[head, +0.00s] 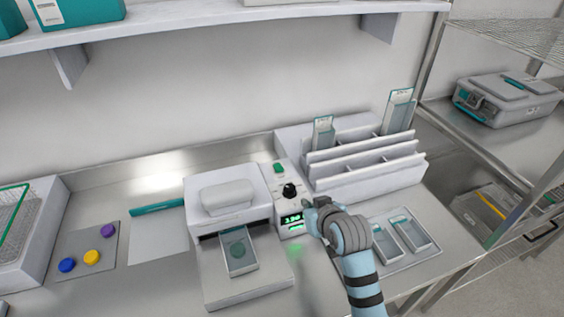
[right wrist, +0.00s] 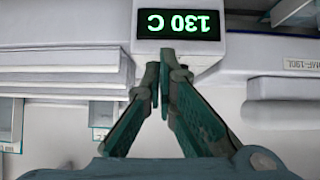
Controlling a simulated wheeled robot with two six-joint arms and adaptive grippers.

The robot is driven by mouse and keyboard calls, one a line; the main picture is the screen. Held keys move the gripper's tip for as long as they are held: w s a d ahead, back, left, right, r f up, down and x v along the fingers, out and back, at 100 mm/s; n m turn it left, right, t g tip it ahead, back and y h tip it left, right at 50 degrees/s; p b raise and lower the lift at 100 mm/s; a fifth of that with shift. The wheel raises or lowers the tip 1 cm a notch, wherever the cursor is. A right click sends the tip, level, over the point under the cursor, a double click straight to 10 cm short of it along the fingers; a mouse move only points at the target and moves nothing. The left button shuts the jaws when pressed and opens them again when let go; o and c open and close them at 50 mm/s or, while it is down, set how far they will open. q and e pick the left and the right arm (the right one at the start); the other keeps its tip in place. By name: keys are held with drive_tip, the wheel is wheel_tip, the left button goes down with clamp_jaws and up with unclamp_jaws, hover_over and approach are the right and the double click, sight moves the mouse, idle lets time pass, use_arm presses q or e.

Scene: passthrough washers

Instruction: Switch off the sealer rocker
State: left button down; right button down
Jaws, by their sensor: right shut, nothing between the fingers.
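The white sealer (head: 228,190) stands on the bench with a narrow control panel (head: 277,187) at its right side. The panel has a green button (head: 280,168) at the back, a black knob (head: 289,190) and a lit display (head: 292,218). A small green-lit part (head: 297,228) sits just under the display; I cannot tell whether it is the rocker. The display reads 130 C, upside down, in the right wrist view (right wrist: 178,23). My right gripper (head: 307,204) is shut and empty, its tips (right wrist: 160,57) close to the display's edge; contact is unclear. My left gripper is out of view.
A white slotted rack (head: 365,163) holding pouches stands right of the panel. A tray with two pouches (head: 402,236) lies beside my right arm. A pouch (head: 237,251) lies at the sealer's front. Coloured caps (head: 107,229) are at left; a shelf (head: 200,27) overhangs the back.

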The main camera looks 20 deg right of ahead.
drive_tip(key=w+a+r+t, duration=0.2)
drive_tip(key=w+r, duration=0.6)
drive_tip(key=r, duration=0.2)
drive_tip(key=shift+a+t+y, duration=0.25)
drive_tip(key=shift+t+y, duration=0.05)
drive_tip(key=shift+y, duration=0.1)
drive_tip(key=shift+f, duration=0.1)
hover_over(278, 168)
drive_tip(key=s, duration=0.2)
drive_tip(key=f, duration=0.4)
drive_tip(key=shift+w+d+f+b, duration=0.15)
drive_tip(key=shift+w+f+b, duration=0.05)
drive_tip(key=shift+w+b, duration=0.1)
drive_tip(key=f, duration=0.2)
drive_tip(key=shift+s+f, duration=0.3)
drive_tip(key=shift+f, duration=0.05)
drive_tip(key=shift+s+f, duration=0.25)
drive_tip(key=shift+f, duration=0.25)
drive_tip(key=shift+d+f, duration=0.1)
